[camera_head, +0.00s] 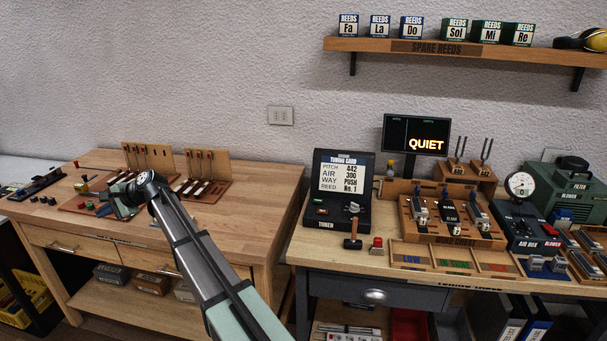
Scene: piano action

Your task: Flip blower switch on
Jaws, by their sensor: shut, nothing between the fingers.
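The dark air box (521,222) stands at the right of the right-hand bench, with a round white gauge (520,185) on top. Its front carries the labels AIR BOX and BLOWER. A green filter machine (575,188) stands behind the box. The display screen (416,136) reads QUIET. My gripper (117,208) is far to the left, over the left-hand bench, well apart from the air box. It is shut and empty, partly hidden by my arm.
The wood chest (450,238) stands left of the air box, near the tuner case (338,190) and a small hammer (353,232). Labelled trays (455,261) line the bench front. The left bench (258,185) holds wooden racks (208,165). A shelf (470,50) hangs above.

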